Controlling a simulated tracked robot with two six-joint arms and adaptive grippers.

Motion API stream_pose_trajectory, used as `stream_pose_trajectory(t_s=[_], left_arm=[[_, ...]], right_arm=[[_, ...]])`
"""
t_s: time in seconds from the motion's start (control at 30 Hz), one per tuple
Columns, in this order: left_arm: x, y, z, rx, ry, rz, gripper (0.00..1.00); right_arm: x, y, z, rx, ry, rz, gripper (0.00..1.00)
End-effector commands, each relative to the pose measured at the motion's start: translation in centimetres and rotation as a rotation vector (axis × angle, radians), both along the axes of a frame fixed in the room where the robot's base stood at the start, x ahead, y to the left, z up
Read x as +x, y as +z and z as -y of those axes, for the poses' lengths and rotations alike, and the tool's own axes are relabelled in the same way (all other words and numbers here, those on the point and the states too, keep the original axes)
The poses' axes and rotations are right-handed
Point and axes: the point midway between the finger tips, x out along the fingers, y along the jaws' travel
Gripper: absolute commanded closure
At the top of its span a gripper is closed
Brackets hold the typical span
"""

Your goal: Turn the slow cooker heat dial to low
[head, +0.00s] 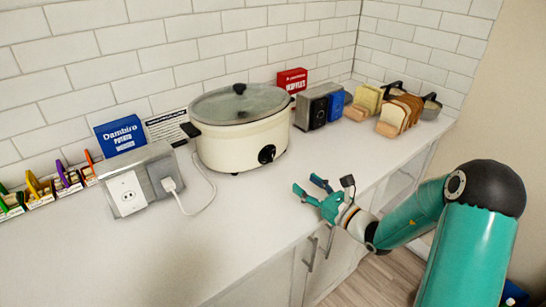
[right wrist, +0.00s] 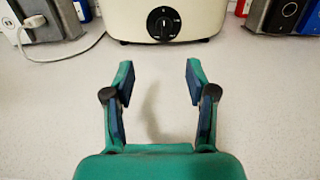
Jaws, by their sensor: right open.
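The slow cooker (head: 240,140) is cream with a dark-rimmed glass lid and stands on the white counter against the tiled wall. Its black heat dial (head: 267,154) is low on the front. In the right wrist view the dial (right wrist: 163,24) is at the top centre, with its pale pointer mark roughly upright; its lettering is too small to read. My right gripper (head: 312,188) is open and empty over the counter, in front of the cooker and apart from the dial. Its two fingers (right wrist: 156,82) point toward the dial. My left gripper is not in view.
A metal outlet box (head: 127,195) with a plugged white cord (head: 196,208) stands left of the cooker. A black-and-silver appliance (head: 312,108) stands to its right, then bread slices (head: 395,117). A blue box (head: 120,135) and red box (head: 292,80) stand behind. The front counter is clear.

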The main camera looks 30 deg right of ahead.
Motion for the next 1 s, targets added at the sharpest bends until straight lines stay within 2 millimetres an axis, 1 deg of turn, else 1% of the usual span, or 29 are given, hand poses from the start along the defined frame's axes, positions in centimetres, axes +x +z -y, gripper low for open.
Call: stream_pose_trajectory(t_s=[0.17, 0.5, 0.6, 0.7, 0.8, 1.0], left_arm=[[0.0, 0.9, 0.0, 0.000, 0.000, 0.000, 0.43], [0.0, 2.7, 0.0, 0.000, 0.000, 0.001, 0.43], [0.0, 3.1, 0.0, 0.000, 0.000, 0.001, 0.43], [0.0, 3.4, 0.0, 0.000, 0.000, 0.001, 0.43], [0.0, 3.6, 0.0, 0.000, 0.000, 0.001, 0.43], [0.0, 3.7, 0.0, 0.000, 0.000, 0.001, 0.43]], right_arm=[[2.6, 0.2, 0.2, 0.000, -0.008, -0.001, 0.44], [9.7, 0.2, -0.1, -0.001, -0.014, -0.001, 0.44], [11.5, 0.1, -0.2, 0.000, -0.016, -0.002, 0.44], [13.0, 0.1, -0.3, 0.000, -0.016, -0.001, 0.44], [13.9, 0.0, -0.3, 0.001, -0.017, -0.002, 0.44], [14.7, 0.0, -0.3, 0.000, -0.018, -0.002, 0.44]])
